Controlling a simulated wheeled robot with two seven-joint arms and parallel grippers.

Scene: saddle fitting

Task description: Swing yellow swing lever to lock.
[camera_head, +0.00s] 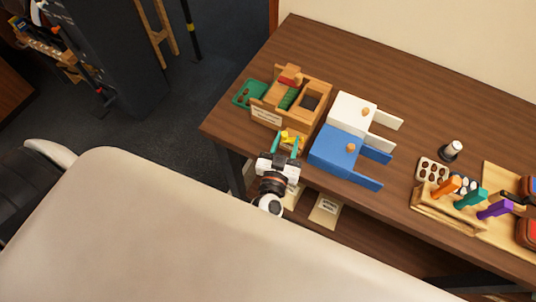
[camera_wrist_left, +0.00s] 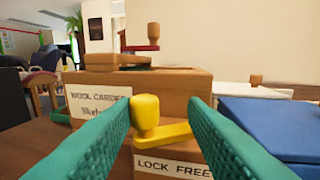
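The yellow swing lever (camera_wrist_left: 166,132) is on the front face of the wooden wool carder box (camera_wrist_left: 190,85), with an upright yellow knob (camera_wrist_left: 145,111) at its left end. It points right from the knob, above a "LOCK FREE" label (camera_wrist_left: 172,166). In the head view the yellow lever (camera_head: 288,137) sits at the box's near side. In the wrist view the left gripper (camera_wrist_left: 160,108) frames the knob. My right gripper is not in view.
A blue box (camera_head: 335,152) and a white box (camera_head: 352,112) stand just right of the carder. A green tray (camera_head: 249,94) lies on its left. A wooden tool rack (camera_head: 445,208) stands farther right.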

